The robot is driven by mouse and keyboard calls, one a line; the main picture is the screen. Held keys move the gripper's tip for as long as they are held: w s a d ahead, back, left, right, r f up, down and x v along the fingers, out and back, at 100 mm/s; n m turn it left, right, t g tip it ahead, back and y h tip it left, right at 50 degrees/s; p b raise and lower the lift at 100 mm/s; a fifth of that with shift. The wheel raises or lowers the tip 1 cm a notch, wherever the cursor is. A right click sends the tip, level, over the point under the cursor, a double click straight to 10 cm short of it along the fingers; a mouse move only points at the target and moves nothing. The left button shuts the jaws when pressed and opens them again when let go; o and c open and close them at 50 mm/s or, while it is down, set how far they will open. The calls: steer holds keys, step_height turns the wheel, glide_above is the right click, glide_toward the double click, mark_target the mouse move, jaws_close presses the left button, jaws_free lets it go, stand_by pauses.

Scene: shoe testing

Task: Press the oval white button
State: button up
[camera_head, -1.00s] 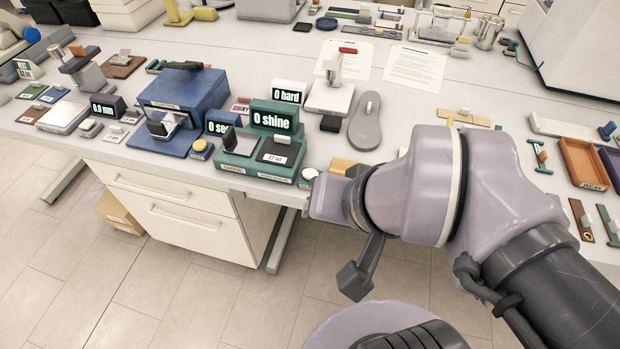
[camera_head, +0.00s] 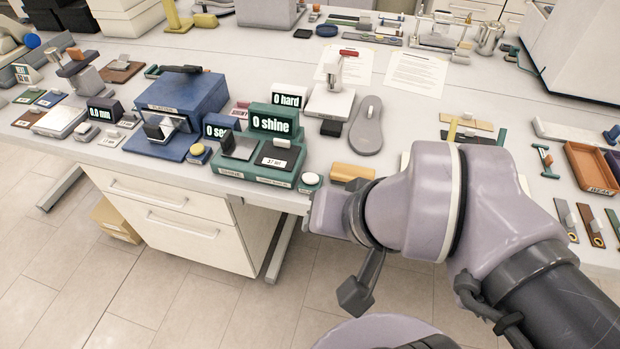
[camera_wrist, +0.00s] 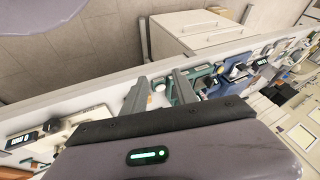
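The white button (camera_head: 310,179) sits on a small green base at the table's front edge, right of the green shine tester (camera_head: 262,170) that reads "0 shine". It looks rounded; its exact outline is too small to tell. In the wrist view a small white spot that looks like this button (camera_wrist: 160,88) shows between my fingers. My gripper (camera_wrist: 160,77) is open, with its two grey fingers apart and nothing held. In the head view my wrist is just right of the button, over the table's front edge, and my fingers are hidden. No contact with the button is visible.
A yellow block (camera_head: 352,172) lies right of the button, close to my wrist. A blue machine (camera_head: 183,98) with a yellow round button (camera_head: 197,150) stands left. A grey shoe sole (camera_head: 366,128) lies behind. Floor is clear before the white drawer cabinet (camera_head: 165,215).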

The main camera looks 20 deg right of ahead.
steer(key=shift+c, duration=0.2)
jaws_close()
stand_by(1.6)
